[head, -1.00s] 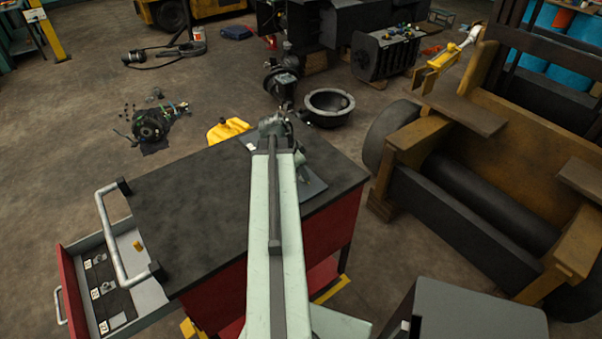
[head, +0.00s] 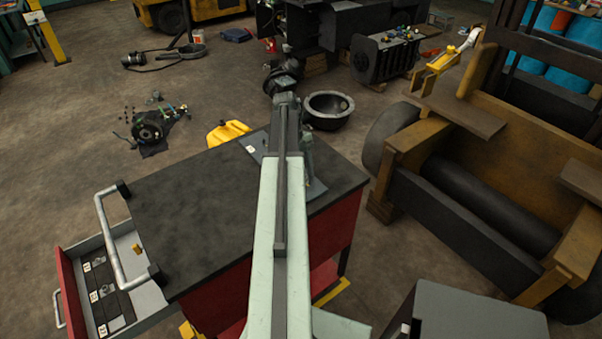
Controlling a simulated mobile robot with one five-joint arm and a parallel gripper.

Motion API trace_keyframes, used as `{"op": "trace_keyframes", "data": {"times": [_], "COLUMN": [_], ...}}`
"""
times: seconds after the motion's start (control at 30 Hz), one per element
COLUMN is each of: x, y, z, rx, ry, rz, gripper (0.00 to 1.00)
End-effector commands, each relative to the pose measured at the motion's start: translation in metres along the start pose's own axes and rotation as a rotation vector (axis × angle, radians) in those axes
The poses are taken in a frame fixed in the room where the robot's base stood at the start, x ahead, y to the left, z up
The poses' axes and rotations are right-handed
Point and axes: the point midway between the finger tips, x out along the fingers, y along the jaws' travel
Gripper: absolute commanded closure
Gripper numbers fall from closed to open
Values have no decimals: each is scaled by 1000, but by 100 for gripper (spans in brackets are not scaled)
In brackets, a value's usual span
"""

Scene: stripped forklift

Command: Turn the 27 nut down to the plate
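My pale green arm reaches across the dark-topped red cart from the bottom of the head view. My gripper (head: 309,183) seems to hang at the lower end of the thin grey-green link right of the arm, low over a grey plate (head: 319,190). Its fingers are too small and covered to read. Part of the plate lies behind my arm, and I cannot tell whether its left part continues to the white label (head: 250,149). I cannot make out the 27 nut or any stud; the arm may hide them.
The cart top (head: 190,210) is bare on its left. An open drawer (head: 145,297) at lower left holds labelled slots with small parts. A yellow can (head: 228,132) and a dark bowl-shaped housing (head: 328,108) stand behind the cart. The forklift frame (head: 520,150) fills the right.

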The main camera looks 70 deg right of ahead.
Motion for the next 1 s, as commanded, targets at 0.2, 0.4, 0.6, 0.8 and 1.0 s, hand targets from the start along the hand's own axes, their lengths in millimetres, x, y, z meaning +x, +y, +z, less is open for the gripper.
{"op": "trace_keyframes", "data": {"times": [0.2,0.4,0.6,0.8,1.0], "x": [-20,-59,-81,-78,-91], "y": [0,0,0,1,1], "z": [-1,-2,0,2,-4], "rx": [-1,0,0,0,0], "ry": [0,0,0,0,0], "rz": [0,0,1,1,1], "gripper": [50,50,50,50,50]}}
